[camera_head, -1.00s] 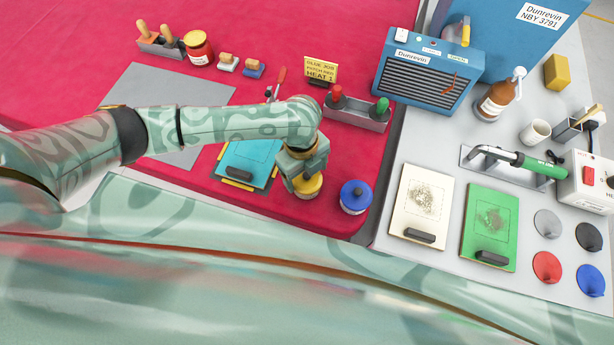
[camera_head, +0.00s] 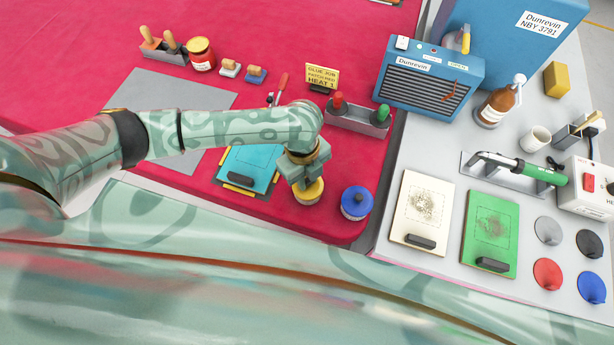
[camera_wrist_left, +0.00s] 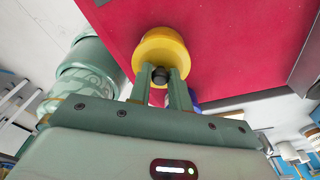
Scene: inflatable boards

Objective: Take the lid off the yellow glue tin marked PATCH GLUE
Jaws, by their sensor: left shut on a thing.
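The yellow glue tin (camera_head: 309,193) stands on the red table cover near its front edge. My left gripper (camera_head: 304,181) is above it, pointing down. In the left wrist view the yellow lid (camera_wrist_left: 158,48) faces the camera, and my left gripper (camera_wrist_left: 160,76) is shut on the dark knob (camera_wrist_left: 160,73) in its middle. The gripper and wrist cover part of the tin in the head view, and its label cannot be read. I cannot tell whether the lid is seated or raised. My right gripper is not in view.
A blue-lidded tin (camera_head: 356,203) stands close on the right. A teal board (camera_head: 250,167) lies to the left. A grey holder (camera_head: 358,123) with red and green handles is behind. White (camera_head: 422,208) and green (camera_head: 490,230) boards lie on the grey table.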

